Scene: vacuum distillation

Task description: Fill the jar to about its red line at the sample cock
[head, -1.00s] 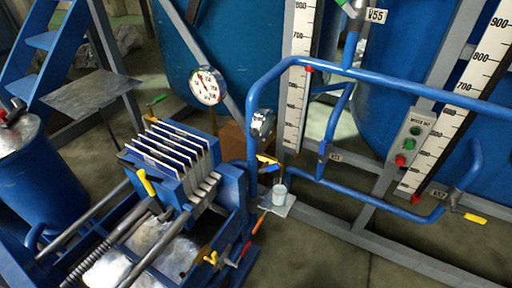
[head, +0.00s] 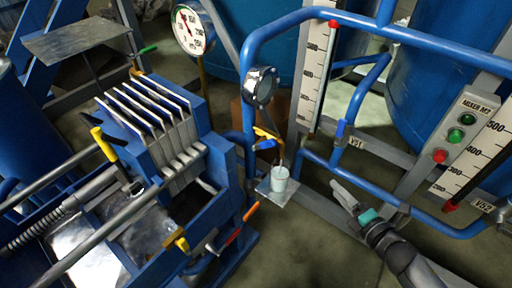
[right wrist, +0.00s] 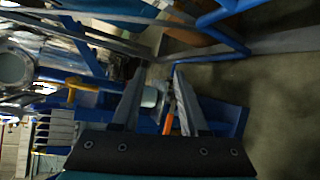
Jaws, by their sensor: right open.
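The jar (head: 279,181), small and pale, stands upright on a small grey plate (head: 288,195) at the centre of the head view. The sample cock (head: 266,136), with a yellow handle, is on the blue pipe just above it. The red line and the fill level are too small to make out. My right gripper (head: 338,190) is open and empty, to the right of the jar and apart from it. In the right wrist view the gripper (right wrist: 158,72) has its two fingers spread, with a pale shape like the jar (right wrist: 150,98) between them, farther off. My left gripper is out of view.
Blue pipes (head: 250,80) frame the jar from the left and above. A filter press (head: 160,120) stands left, with an orange-red handle (head: 250,211) near the plate. A low pipe (head: 330,165), a white scale (head: 313,80) and a mixer button box (head: 463,125) are right.

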